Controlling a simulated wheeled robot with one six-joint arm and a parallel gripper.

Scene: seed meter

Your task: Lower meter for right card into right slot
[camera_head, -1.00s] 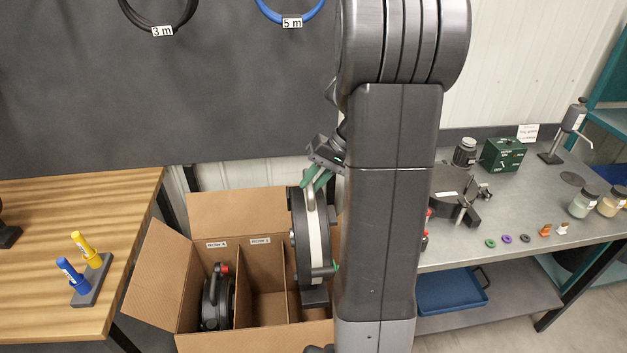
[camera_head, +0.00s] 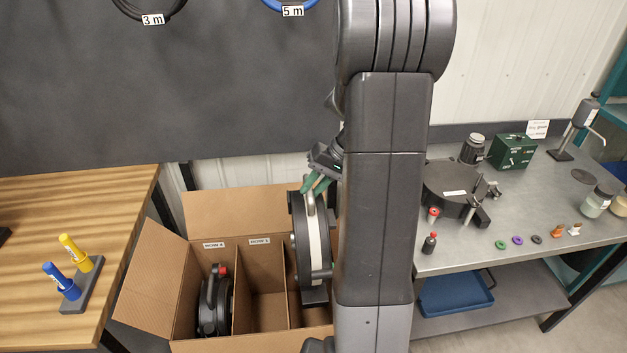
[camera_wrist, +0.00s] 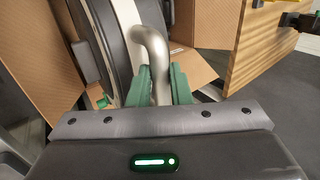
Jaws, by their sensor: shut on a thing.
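My gripper (camera_head: 318,183) has green fingers shut on the grey metal handle of a seed meter (camera_head: 308,245), a black round unit with a pale band. The wrist view shows the fingers (camera_wrist: 159,86) on both sides of the curved handle (camera_wrist: 152,50). The meter hangs upright at the right slot of the cardboard box (camera_head: 185,300), its lower part between the box walls. My arm hides the right side of this slot, and I cannot tell whether the meter touches the floor of it. A second black meter (camera_head: 214,305) with a red knob stands in the left slot. The middle slot is empty.
A wooden table (camera_head: 90,215) with blue and yellow markers in a stand (camera_head: 82,290) is on the left. A metal bench (camera_head: 470,235) on the right holds another dark round meter (camera_head: 455,190), bottles and small coloured rings. Open box flaps surround the slots.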

